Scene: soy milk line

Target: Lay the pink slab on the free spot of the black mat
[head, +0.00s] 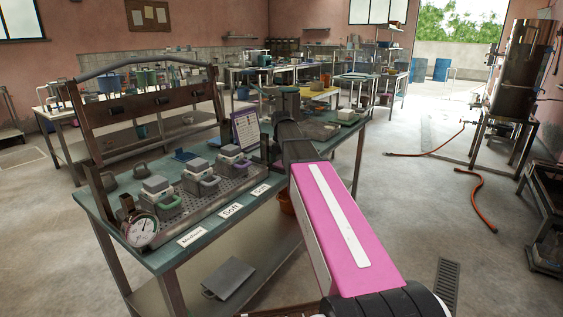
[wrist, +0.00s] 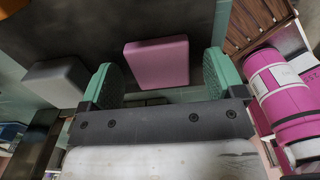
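The pink slab (wrist: 157,63) shows in the wrist view, over a dark surface that looks like the black mat (wrist: 100,22). My gripper (wrist: 160,66) is open, with one green finger on each side of the slab. Gaps show between the slab and both fingers, wider on the right. I cannot tell the height of the fingers over the mat. A pale grey block (wrist: 57,80) lies just left of the left finger. In the head view my arm reaches over the bench, and the slab, the mat and my fingertips cannot be made out.
The teal bench (head: 150,252) carries a press rack with several small moulds (head: 170,202), a dial gauge (head: 142,231) and label cards (head: 230,211). A purple-edged sheet (head: 246,128) stands behind. A brown slatted thing (wrist: 258,22) is right of the gripper. The floor at right is mostly open.

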